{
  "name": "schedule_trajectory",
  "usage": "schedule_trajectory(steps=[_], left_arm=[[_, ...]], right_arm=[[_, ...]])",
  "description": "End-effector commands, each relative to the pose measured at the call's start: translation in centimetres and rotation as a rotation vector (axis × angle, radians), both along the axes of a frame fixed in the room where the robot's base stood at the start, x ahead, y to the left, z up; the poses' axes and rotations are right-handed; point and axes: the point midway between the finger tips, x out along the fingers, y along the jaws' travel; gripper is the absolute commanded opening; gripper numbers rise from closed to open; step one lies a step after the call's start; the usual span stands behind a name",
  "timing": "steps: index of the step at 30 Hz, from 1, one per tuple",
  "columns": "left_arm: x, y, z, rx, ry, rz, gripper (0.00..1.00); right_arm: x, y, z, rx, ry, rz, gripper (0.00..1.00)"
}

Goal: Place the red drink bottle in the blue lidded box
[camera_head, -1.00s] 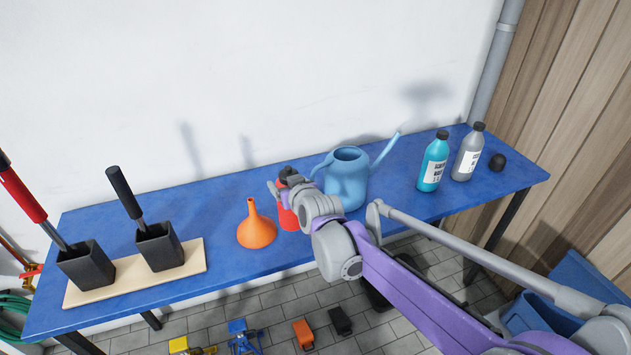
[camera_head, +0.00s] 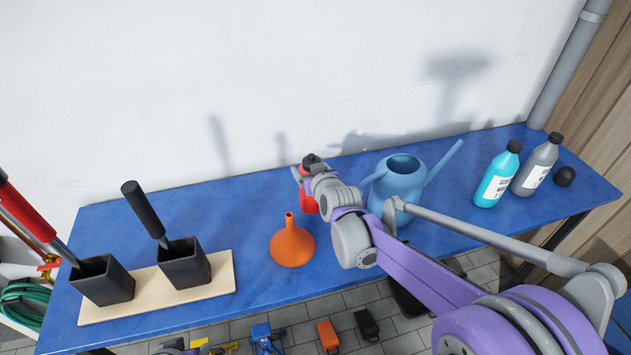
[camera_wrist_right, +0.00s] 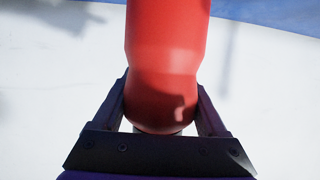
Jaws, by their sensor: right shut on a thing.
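The red drink bottle (camera_head: 308,204) with its dark cap is in my right gripper (camera_head: 310,180), over the back half of the blue bench. The arm partly hides it in the head view. In the right wrist view the two fingers (camera_wrist_right: 166,108) are shut around the red bottle (camera_wrist_right: 167,45), one on each side. The bottle looks roughly upright and appears raised off the bench. My left gripper is not in view.
An orange funnel (camera_head: 292,246) stands just left of the bottle and a blue watering can (camera_head: 403,181) just right. A teal bottle (camera_head: 495,180) and a grey bottle (camera_head: 535,170) stand farther right. Two black holders on a board (camera_head: 215,283) are at left.

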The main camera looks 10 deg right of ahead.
Motion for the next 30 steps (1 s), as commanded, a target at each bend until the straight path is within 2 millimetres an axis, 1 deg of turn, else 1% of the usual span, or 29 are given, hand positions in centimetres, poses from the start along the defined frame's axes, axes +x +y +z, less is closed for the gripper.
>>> schedule_trajectory(steps=[2,6,9,17,21,22,25,26,30], left_arm=[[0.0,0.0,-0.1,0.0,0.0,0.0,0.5],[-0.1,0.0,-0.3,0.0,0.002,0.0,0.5],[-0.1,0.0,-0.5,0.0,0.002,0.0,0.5],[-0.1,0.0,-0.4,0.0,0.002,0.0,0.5],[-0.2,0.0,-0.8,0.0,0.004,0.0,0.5],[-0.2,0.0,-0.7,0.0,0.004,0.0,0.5],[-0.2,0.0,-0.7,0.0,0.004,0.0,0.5],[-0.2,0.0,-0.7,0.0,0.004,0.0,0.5],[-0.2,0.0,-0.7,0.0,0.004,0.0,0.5]], right_arm=[[0.0,0.0,-0.7,0.0,-0.001,0.0,0.0],[0.1,0.0,-2.8,0.0,-0.001,0.0,0.0],[0.0,0.0,-3.8,0.0,-0.001,0.0,0.0],[0.0,0.0,-4.0,0.0,-0.001,0.0,0.0],[0.0,0.0,-4.4,0.0,-0.001,0.0,0.0],[0.0,0.0,-4.4,0.0,0.0,0.0,0.79],[0.0,0.0,-4.3,0.0,0.0,0.0,0.97],[0.0,0.0,-4.3,0.0,0.0,0.0,1.0],[0.0,0.0,-4.3,0.0,0.0,0.0,1.0]])
